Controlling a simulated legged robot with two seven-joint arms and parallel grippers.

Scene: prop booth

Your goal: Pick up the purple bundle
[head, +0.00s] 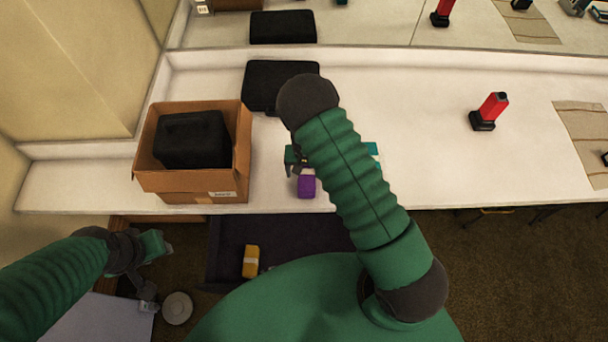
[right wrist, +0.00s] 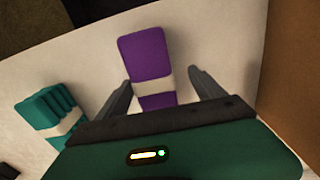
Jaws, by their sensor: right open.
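The purple bundle (head: 306,188) lies on the white counter near its front edge, right of the cardboard box. In the right wrist view the purple bundle (right wrist: 148,58) has a pale band around it. My right gripper (right wrist: 160,78) is open, with one finger on each side of the bundle's banded end; I cannot tell whether they touch it. In the head view my right gripper (head: 298,162) is partly hidden by my own arm, just behind the bundle. My left gripper (head: 150,262) is low at the left, away from the counter; its opening is unclear.
A cardboard box (head: 192,185) holding a black case (head: 190,140) stands left of the bundle. Another black case (head: 262,85) lies behind. A teal bundle (right wrist: 45,115) lies beside the purple one. A yellow bundle (head: 251,261) lies in a dark drawer or tray below. A red tool (head: 490,110) stands right.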

